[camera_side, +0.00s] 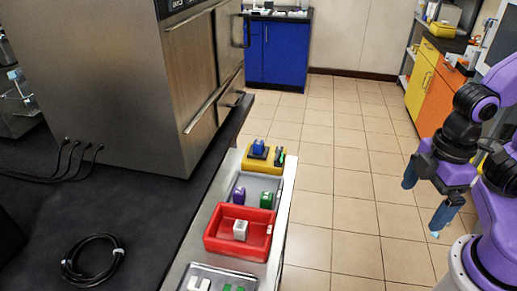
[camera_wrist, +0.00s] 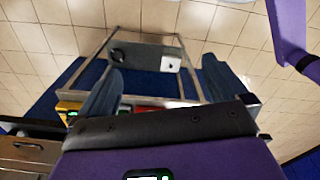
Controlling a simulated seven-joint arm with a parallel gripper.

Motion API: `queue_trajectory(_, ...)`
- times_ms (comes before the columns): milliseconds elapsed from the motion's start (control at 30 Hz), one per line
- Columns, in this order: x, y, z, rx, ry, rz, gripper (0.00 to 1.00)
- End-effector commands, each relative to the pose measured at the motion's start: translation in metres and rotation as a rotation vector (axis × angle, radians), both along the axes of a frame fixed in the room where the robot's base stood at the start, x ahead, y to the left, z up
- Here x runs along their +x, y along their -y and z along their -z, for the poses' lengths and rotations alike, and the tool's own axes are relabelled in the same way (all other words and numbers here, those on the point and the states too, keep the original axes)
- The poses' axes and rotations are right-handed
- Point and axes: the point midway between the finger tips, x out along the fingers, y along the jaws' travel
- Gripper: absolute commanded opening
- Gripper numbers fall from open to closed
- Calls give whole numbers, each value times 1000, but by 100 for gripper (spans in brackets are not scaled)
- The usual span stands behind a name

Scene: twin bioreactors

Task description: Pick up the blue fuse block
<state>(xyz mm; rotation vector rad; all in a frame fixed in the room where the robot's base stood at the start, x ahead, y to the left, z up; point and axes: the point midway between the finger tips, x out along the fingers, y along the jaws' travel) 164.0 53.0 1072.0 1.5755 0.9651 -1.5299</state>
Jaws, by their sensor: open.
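The blue fuse block (camera_side: 258,147) sits in the yellow tray (camera_side: 249,168), at the far end of a narrow metal shelf in the side view. A dark piece lies beside it in the same tray. My gripper (camera_side: 428,198) is open and empty at the right, well apart from the shelf, over the tiled floor. In the wrist view my gripper (camera_wrist: 160,90) shows its two fingers spread, with nothing held between them. The yellow tray's edge (camera_wrist: 66,107) shows beside the left finger there; I cannot make out the blue block in that view.
On the shelf (camera_side: 206,219), nearer than the yellow tray, are a grey tray with purple and green blocks (camera_side: 239,196), a red tray (camera_side: 222,246) with a white block, and another grey tray (camera_side: 216,271). A large steel unit (camera_side: 120,90) stands left of the shelf. A black cable coil (camera_side: 92,260) lies on the dark counter.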

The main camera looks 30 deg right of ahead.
Motion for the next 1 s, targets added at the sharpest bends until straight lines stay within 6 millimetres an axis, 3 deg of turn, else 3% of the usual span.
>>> queue_trajectory(400, 0, 0, 0, 0, 0, 0, 100)
queue_trajectory(433, 0, 0, 0, 0, 0, 0, 97)
queue_trajectory(533, 0, 0, 0, 0, 0, 0, 64)
queue_trajectory(567, 0, 0, 0, 0, 0, 0, 62)
queue_trajectory(867, 2, -1, 0, -6, 3, -6, 62)
queue_trajectory(1000, 26, -10, 1, -61, 36, -63, 62)
